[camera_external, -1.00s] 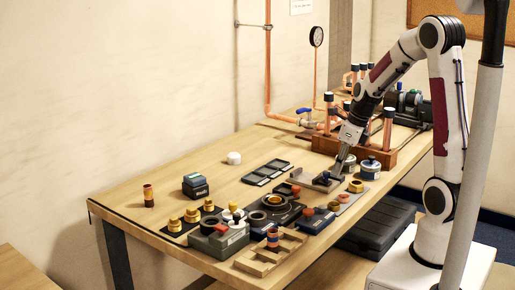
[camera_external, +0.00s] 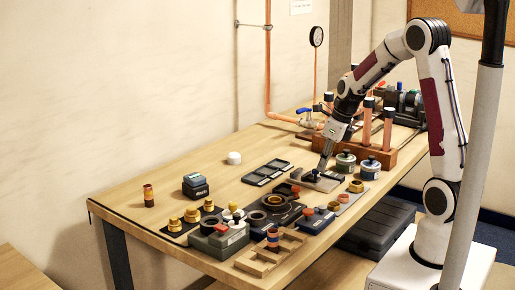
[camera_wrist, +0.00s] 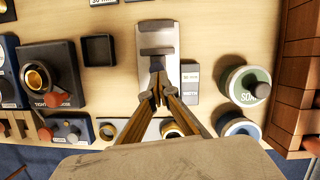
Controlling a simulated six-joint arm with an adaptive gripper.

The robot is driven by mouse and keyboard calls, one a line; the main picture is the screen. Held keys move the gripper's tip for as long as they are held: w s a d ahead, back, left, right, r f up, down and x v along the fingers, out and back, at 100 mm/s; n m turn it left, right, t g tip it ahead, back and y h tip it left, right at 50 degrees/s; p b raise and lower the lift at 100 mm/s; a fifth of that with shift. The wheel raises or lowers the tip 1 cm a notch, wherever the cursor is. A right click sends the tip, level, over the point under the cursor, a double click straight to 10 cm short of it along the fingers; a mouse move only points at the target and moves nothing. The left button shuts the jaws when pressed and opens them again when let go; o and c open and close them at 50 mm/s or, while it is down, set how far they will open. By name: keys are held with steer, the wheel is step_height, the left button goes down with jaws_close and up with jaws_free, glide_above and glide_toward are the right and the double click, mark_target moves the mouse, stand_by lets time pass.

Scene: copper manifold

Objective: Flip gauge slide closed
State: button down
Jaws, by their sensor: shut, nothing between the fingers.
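The gauge slide is a long, narrow grey metal piece (camera_wrist: 157,37) with two raised crossbars, in the upper middle of the wrist view. In the external view the gauge (camera_external: 301,178) lies flat near the table's middle, with a small dark block on it. My gripper (camera_wrist: 158,93) is shut and empty, its fingertips together over the lower part of the gauge. In the external view my gripper (camera_external: 322,166) points down at the gauge beside the dark block. The fingers partly hide the gauge's lower end, and I cannot tell whether they touch it.
Two lidded pots (camera_wrist: 242,86) stand right of the gauge, near the wooden manifold rack (camera_wrist: 296,75). A small dark square tray (camera_wrist: 98,50) and a black fixture with a brass ring (camera_wrist: 50,75) lie left. Bare tabletop (camera_external: 205,165) lies toward the wall.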

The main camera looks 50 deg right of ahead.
steer(key=shift+w, duration=0.2)
steer(key=shift+s, duration=0.15)
steer(key=shift+s+d+r, duration=0.1)
steer(key=shift+s, duration=0.45)
steer(key=shift+s+d+r, duration=0.1)
steer(key=shift+s, duration=0.4)
steer(key=shift+s+d+r, duration=0.1)
steer(key=shift+s+r, duration=0.05)
steer(key=shift+s, duration=0.3)
steer(key=shift+s+d+r, duration=0.1)
steer(key=shift+s+r, duration=0.05)
steer(key=shift+s, duration=0.25)
steer(key=v, duration=0.9)
steer(key=shift+r, duration=0.35)
steer(key=shift+a, duration=0.1)
